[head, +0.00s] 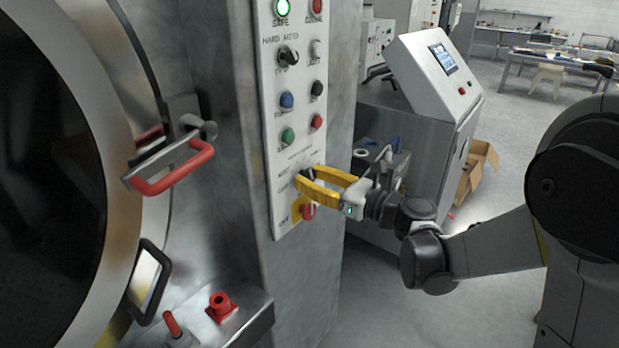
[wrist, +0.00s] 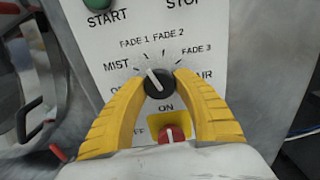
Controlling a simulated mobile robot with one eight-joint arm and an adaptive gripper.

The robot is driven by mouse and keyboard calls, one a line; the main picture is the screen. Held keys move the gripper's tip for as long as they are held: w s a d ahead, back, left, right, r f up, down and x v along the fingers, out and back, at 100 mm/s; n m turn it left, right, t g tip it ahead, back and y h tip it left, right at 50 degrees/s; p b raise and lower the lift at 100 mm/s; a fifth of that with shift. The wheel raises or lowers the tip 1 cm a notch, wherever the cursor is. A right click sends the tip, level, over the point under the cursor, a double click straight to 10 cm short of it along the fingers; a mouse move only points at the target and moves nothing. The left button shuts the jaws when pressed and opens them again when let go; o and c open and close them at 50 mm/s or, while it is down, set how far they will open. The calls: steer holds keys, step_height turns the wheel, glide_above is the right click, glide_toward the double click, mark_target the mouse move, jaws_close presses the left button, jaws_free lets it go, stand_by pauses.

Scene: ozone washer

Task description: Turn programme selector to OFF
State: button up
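The programme selector (wrist: 160,84) is a black round knob with a white pointer, low on the white control panel (head: 286,110). Its pointer leans up and left, roughly toward the FADE 1 label. MIST is left of it, FADE 3 and AIR are right, and the OFF label at lower left is partly covered by a finger. My gripper (head: 305,181) has yellow fingers and reaches the panel from the right in the head view. In the wrist view, my gripper's fingertips (wrist: 160,78) flank the knob closely; whether they press on it is unclear.
A red switch (wrist: 172,134) on a yellow plate marked ON sits just below the selector, between my fingers. Several buttons and a HAND/AUTO switch (head: 288,56) are higher on the panel. A red-handled door latch (head: 172,168) projects at the left. Open floor lies at the right.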

steer(key=shift+n, duration=0.4)
steer(key=n, duration=0.7)
steer(key=shift+n+b, duration=0.3)
steer(key=shift+b, duration=0.1)
steer(key=n, duration=0.3)
steer(key=shift+n, duration=0.3)
steer(key=shift+d+n, duration=0.1)
steer(key=shift+n, duration=1.8)
steer(key=o, duration=1.2)
steer(key=shift+w+r, duration=0.1)
